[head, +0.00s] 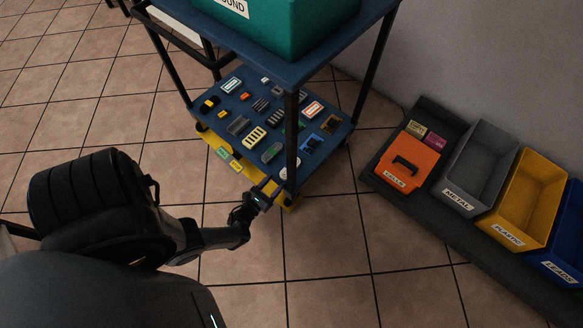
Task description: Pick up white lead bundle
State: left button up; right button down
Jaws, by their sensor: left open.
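A small white coil that looks like the white lead bundle (287,173) lies at the front right corner of the cart's lower blue shelf (228,163), partly hidden by the dark front post. My left gripper (268,190) is open at the shelf's front edge, just in front of and below the coil in the picture. Its fingertips are small and dark, and I cannot tell whether they touch the coil. My right gripper is not in view.
Several small parts lie across the lower shelf. A green bin (290,22) stands on the upper shelf. The dark cart post (291,130) rises close to my left gripper. At right are an orange box (408,172) and grey (480,165), yellow (527,200) and blue LEADS (568,240) bins.

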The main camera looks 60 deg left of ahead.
aim_at(281, 178)
pick_arm(q)
jog(key=x, duration=0.2)
jog(key=shift+w+d, duration=0.1)
jog(key=shift+w, duration=0.2)
jog(key=b+x, duration=0.2)
jog(key=x, duration=0.1)
jog(key=shift+w+f, duration=0.1)
jog(key=shift+w, duration=0.3)
jog(key=shift+w+a, duration=0.25)
jog(key=shift+w, duration=0.3)
jog(key=shift+s+d, duration=0.1)
jog(key=c, duration=0.8)
